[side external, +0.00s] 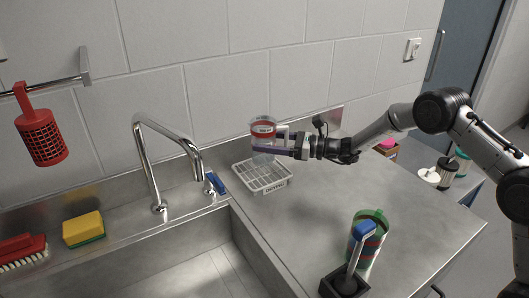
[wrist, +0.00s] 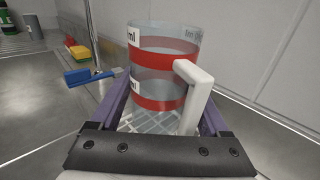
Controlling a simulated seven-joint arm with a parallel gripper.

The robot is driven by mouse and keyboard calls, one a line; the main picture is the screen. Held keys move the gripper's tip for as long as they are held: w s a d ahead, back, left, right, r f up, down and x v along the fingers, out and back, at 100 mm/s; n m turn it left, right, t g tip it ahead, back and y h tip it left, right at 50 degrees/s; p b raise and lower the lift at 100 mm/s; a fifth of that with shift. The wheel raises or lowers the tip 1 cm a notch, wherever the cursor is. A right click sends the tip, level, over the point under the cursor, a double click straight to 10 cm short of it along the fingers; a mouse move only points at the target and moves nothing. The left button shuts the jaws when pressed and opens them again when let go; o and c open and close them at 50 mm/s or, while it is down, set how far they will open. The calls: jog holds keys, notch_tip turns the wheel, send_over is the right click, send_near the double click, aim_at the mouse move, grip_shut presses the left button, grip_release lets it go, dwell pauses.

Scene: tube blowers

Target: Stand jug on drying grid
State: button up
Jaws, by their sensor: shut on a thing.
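The jug (side external: 263,128) is a clear cylinder with red bands and a white handle. In the side view my gripper (side external: 270,150) is shut on it and holds it upright over the drying grid (side external: 262,178), a white slatted rack on the steel counter. In the wrist view the jug (wrist: 150,70) stands between my purple fingers, its handle (wrist: 195,95) turned toward the camera. Slats of the drying grid (wrist: 150,121) show beneath it. Whether the jug's base touches the grid cannot be told.
A tap (side external: 160,165) and the sink (side external: 190,260) are left of the grid, with a blue-handled thing (side external: 216,183) between. A green-rimmed container (side external: 370,240) and a blue-topped brush in a black holder (side external: 350,265) stand at the front. The counter right of the grid is clear.

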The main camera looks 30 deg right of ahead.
jog(key=shift+w+f, duration=0.3)
jog(key=shift+f, duration=0.05)
jog(key=shift+w+a+f, duration=0.1)
jog(key=shift+w+f, duration=0.05)
jog(key=shift+f, duration=1.55)
jog(key=shift+f, duration=0.15)
jog(key=o, duration=1.6)
